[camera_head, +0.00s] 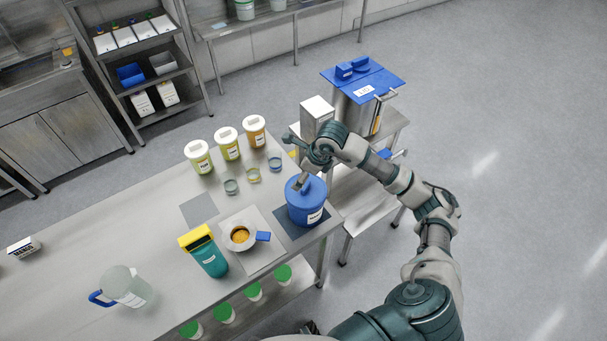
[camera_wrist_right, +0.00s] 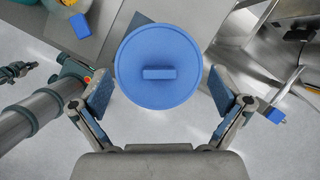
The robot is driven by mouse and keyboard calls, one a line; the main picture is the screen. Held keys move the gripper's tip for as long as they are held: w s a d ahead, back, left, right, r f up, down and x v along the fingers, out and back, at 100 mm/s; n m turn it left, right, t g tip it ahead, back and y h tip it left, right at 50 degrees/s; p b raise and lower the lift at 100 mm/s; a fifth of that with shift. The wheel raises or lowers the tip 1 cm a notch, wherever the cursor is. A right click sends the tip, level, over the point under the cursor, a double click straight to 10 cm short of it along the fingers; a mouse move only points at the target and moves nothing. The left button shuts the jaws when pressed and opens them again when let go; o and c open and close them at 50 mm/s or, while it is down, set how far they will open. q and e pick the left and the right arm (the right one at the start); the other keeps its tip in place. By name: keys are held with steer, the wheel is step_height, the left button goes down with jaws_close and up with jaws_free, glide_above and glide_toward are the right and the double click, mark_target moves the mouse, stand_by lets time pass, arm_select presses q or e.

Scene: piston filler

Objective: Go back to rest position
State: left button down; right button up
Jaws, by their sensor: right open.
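My right gripper (camera_head: 300,184) is over the blue lidded tub (camera_head: 305,208) near the table's right end. In the wrist view my right gripper (camera_wrist_right: 162,108) is open, its two fingers spread on either side of the round blue lid (camera_wrist_right: 158,52). The lid's bar handle (camera_wrist_right: 158,73) lies between them; I see no finger closed on it. The exact height above the lid is hard to judge. A small dark shape at the bottom edge of the head view may be part of my left gripper (camera_head: 310,327); its jaws cannot be made out.
The steel table (camera_head: 150,215) holds a pan with orange contents (camera_head: 240,236), a teal container with yellow lid (camera_head: 208,254), a clear jug (camera_head: 125,288), several lidded jars and small glasses. A blue-lidded steel bin (camera_head: 360,92) stands behind. Open floor lies to the right.

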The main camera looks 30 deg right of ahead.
step_height(320, 180, up, 2)
steer(key=shift+r+p, duration=0.15)
steer(key=shift+p, duration=0.4)
steer(key=shift+c, duration=0.3)
jaws_close()
stand_by(0.5)
steer(key=shift+f+b, duration=2.35)
steer(key=shift+f, duration=0.4)
